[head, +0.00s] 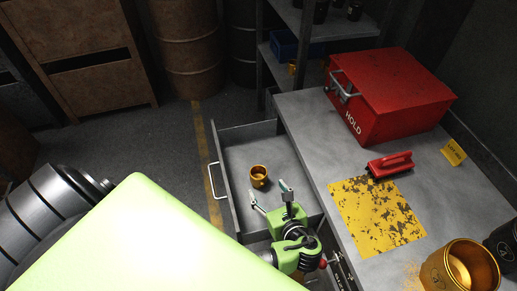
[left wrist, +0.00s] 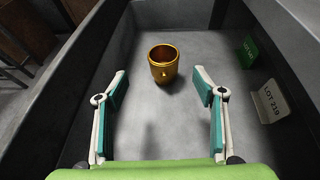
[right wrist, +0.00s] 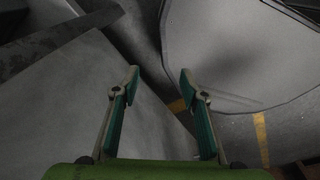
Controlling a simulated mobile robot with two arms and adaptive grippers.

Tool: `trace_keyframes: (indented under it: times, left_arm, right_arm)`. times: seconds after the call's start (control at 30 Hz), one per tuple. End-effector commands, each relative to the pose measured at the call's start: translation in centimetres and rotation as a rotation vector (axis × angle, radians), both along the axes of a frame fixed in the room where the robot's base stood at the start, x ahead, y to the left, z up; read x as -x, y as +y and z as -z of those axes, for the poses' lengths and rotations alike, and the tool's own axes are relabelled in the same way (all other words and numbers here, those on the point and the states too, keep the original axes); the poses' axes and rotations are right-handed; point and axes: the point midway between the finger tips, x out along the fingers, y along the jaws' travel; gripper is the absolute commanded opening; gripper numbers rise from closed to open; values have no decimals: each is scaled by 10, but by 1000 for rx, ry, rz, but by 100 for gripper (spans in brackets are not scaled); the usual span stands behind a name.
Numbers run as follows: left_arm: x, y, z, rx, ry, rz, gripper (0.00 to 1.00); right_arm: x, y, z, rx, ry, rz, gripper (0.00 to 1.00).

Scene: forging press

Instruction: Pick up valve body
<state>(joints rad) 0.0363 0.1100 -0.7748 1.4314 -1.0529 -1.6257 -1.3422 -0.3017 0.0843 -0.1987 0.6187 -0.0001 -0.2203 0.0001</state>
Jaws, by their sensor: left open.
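A small brass, cup-shaped part (head: 259,176), which looks like the valve body, stands upright in the open grey drawer (head: 233,218). In the left wrist view the brass part (left wrist: 163,63) sits ahead of the fingers, its open mouth facing up. My left gripper (head: 269,192) is over the drawer, open and empty, with the part beyond its fingertips and apart from them. My right gripper (right wrist: 159,80) is open and empty in the right wrist view; it does not show in the head view.
Drawer walls stand on both sides of my left gripper. The drawer holds a green tag (left wrist: 248,52) and a LOT 219 card (left wrist: 270,101). On the bench are a red HOLD box (head: 390,92), a red-handled brush (head: 390,164) and a larger brass part (head: 440,270).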

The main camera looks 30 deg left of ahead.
Motion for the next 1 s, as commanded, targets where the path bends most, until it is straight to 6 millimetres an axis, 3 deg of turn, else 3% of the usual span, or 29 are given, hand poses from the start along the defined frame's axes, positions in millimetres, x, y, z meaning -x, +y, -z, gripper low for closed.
trace_keyframes:
  times: [0.1, 0.3, 0.8, 1.0]
  left_arm:
    - [-14, 21, 8, -5, 1, -1, 63]
    - [-30, 42, 20, -2, 1, 0, 63]
    - [-63, 78, 41, -2, 0, -1, 63]
    - [-66, 82, 43, 1, -1, 0, 63]
  right_arm:
    - [0, 3, -2, -3, 0, 1, 40]
    - [-1, 9, -3, -10, -1, 3, 40]
    - [-2, 6, -7, -7, -4, 0, 40]
    - [-3, 4, -7, -4, -4, 0, 40]
